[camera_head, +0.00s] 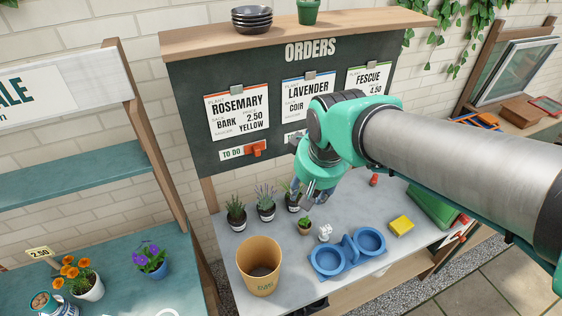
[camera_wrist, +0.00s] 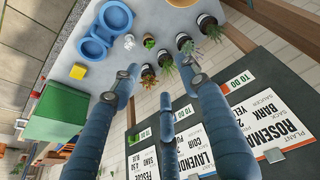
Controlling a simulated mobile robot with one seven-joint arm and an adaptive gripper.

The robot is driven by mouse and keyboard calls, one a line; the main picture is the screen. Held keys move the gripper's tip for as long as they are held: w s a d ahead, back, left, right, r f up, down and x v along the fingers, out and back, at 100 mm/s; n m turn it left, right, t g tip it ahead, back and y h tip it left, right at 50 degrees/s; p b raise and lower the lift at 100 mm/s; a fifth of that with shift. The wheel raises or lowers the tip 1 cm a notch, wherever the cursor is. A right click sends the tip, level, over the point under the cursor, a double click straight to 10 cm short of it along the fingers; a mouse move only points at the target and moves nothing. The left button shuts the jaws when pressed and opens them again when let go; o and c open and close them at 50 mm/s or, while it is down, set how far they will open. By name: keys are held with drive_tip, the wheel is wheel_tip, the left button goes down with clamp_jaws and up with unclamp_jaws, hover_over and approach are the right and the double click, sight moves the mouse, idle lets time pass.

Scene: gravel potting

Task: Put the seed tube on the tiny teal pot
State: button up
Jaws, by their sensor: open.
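My gripper (camera_head: 306,196) hangs above the back of the grey counter, near the dark-potted plants. In the wrist view its blue fingers (camera_wrist: 165,85) are spread apart, with nothing visible between them. I cannot pick out the seed tube with certainty. A small red upright object (camera_head: 374,180) stands on the counter to the right of the gripper, too small to identify. No tiny teal pot is clear to me. A green pot (camera_head: 308,12) stands on top of the orders board, and a small brown pot with a green plant (camera_head: 305,226) stands on the counter below the gripper.
The counter also holds a tan bucket (camera_head: 259,266), a blue double-ring holder (camera_head: 347,254), a white figurine (camera_head: 325,233), a yellow block (camera_head: 401,225) and a green box (camera_head: 433,206). Several dark-potted plants (camera_head: 266,212) stand near the orders board (camera_head: 300,120). Bare counter shows between the bucket and the holder.

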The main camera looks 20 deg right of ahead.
drive_tip(key=s+a+r+t, duration=0.1)
drive_tip(key=s+a+r, duration=0.3)
drive_tip(key=s+r, duration=0.2)
drive_tip(key=shift+s+a+t+y, duration=0.25)
drive_tip(key=shift+s+t+y, duration=0.05)
drive_tip(key=shift+s, duration=0.75)
drive_tip(key=shift+o, duration=1.2)
drive_tip(key=shift+w, duration=0.1)
drive_tip(key=w+d+f+g+b, duration=0.3)
drive_tip(key=w+d+f, duration=0.7)
drive_tip(key=w+f, duration=0.3)
drive_tip(key=w+d+f+g+b, duration=0.1)
drive_tip(key=d+f, duration=0.4)
drive_tip(key=f, duration=0.4)
drive_tip(key=w+d+f+g+y+b, duration=0.1)
drive_tip(key=w+d+f+b, duration=0.1)
drive_tip(key=d+f, duration=0.4)
wheel_tip(320, 180, down, 4)
drive_tip(key=shift+w+d+f+g, duration=0.15)
drive_tip(key=shift+w+f+g, duration=0.05)
drive_tip(key=shift+w+g, duration=0.1)
